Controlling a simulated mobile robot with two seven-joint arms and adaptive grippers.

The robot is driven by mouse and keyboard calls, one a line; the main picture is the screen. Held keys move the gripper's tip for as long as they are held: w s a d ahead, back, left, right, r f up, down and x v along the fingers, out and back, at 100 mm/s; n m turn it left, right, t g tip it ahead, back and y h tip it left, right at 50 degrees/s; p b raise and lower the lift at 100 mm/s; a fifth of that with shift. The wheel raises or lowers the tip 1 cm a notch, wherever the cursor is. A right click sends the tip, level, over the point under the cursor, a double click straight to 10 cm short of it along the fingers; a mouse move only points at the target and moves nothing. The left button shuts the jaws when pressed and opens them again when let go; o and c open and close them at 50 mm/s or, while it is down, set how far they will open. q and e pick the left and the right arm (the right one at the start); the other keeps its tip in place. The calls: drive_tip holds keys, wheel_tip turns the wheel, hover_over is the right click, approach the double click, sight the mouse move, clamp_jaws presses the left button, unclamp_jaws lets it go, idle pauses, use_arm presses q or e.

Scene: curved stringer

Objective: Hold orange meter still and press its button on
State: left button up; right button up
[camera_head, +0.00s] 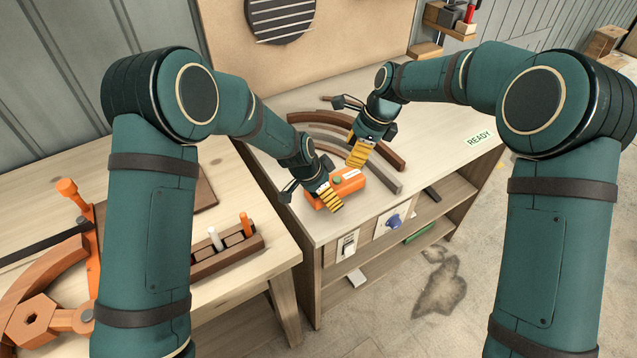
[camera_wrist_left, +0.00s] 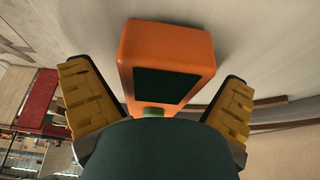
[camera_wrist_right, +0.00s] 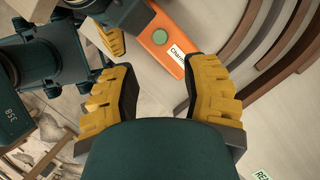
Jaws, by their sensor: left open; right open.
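The orange meter (camera_head: 347,183) lies on the pale workbench top near its front edge, with a green button (camera_head: 337,181) and a white label on its upper face. My left gripper (camera_head: 329,199) is open at the meter's left end. In the left wrist view the meter's body (camera_wrist_left: 190,46) and dark screen stand between and beyond the open yellow fingers. My right gripper (camera_head: 356,154) is open and empty, above and behind the meter. In the right wrist view the green button (camera_wrist_right: 160,37) and label show beyond its fingers. Part of the meter is hidden by my left gripper.
Curved wooden strips (camera_head: 362,144) lie on the bench behind the meter. A READY sign (camera_head: 480,138) marks the right end. A second bench at left holds a wooden peg block (camera_head: 226,250) and orange clamps. Open shelves sit below the bench front.

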use_arm(q)
drive_tip(key=shift+w+d+f, duration=0.1)
drive_tip(key=shift+d+f, duration=0.05)
drive_tip(key=shift+f, duration=0.25)
drive_tip(key=c, duration=1.3)
use_arm(e)
clamp_jaws()
idle(1.5)
